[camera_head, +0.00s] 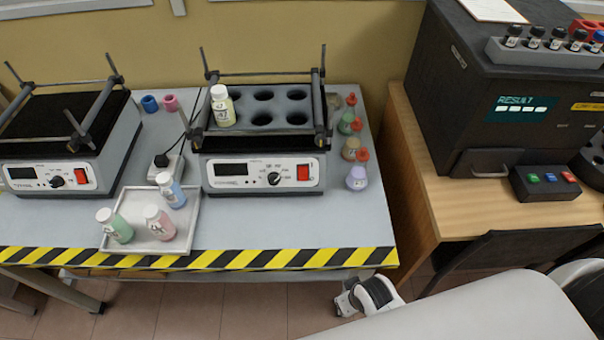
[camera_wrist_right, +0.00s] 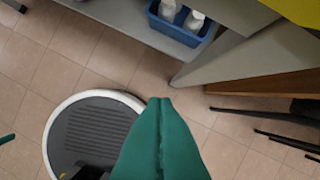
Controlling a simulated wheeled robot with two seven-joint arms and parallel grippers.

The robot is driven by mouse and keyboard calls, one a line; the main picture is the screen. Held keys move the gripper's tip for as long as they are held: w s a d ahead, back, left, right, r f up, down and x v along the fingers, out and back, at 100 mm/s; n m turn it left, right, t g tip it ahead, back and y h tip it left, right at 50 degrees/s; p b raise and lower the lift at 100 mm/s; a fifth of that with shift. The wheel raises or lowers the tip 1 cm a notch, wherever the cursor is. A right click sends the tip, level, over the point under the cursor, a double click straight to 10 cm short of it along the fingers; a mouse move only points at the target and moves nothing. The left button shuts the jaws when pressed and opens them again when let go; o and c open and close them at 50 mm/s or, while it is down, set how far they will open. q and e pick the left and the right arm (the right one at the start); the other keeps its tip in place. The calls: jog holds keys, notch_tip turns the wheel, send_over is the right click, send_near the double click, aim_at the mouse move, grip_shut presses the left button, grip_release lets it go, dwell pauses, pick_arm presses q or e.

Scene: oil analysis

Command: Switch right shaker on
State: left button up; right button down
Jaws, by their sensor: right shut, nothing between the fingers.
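The right shaker (camera_head: 240,173) stands on the grey bench in the head view, with a dark display, a knob and a red switch (camera_head: 303,173) at the right of its front panel. Its display shows no lit digits. My left gripper is not seen in the head view.
A left shaker (camera_head: 20,178) stands beside it. A tray (camera_head: 145,243) with several vials lies in front, and small bottles (camera_head: 356,178) line the bench's right side. A dark analyser (camera_head: 450,100) sits on the wooden table. A blue bin (camera_wrist_right: 175,30) is below the bench.

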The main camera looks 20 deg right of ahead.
jog(key=w+r+t, duration=0.1)
jog(key=r, duration=0.2)
jog(key=w+r+b, duration=0.1)
jog(key=w+r, duration=0.1)
jog(key=r, duration=0.1)
jog(key=w+a+r+t, duration=0.1)
jog(key=r, duration=0.2)
jog(key=shift+w+r+t+y+b, duration=0.1)
jog(key=shift+w+t+y+b, duration=0.05)
jog(key=shift+t+y+b, duration=0.2)
jog(key=m+t+y, duration=0.1)
jog(key=t, duration=0.6)
send_near(303, 174)
jog(key=s+f, duration=0.1)
jog(key=s, duration=0.1)
jog(key=s+a+f, duration=0.1)
jog(key=s+f, duration=0.2)
jog(key=s, duration=0.1)
jog(key=shift+s+a+f+b, duration=0.15)
jog(key=shift+a+f+b, duration=0.15)
jog(key=shift+a+f, duration=0.1)
jog(key=w+a+r+m+t+y, duration=0.1)
jog(key=w+a+r+t+y, duration=0.1)
jog(key=r+t, duration=0.3)
jog(key=shift+w+t, duration=0.7)
jog(key=shift+t, duration=1.05)
jog(key=shift+r, duration=0.1)
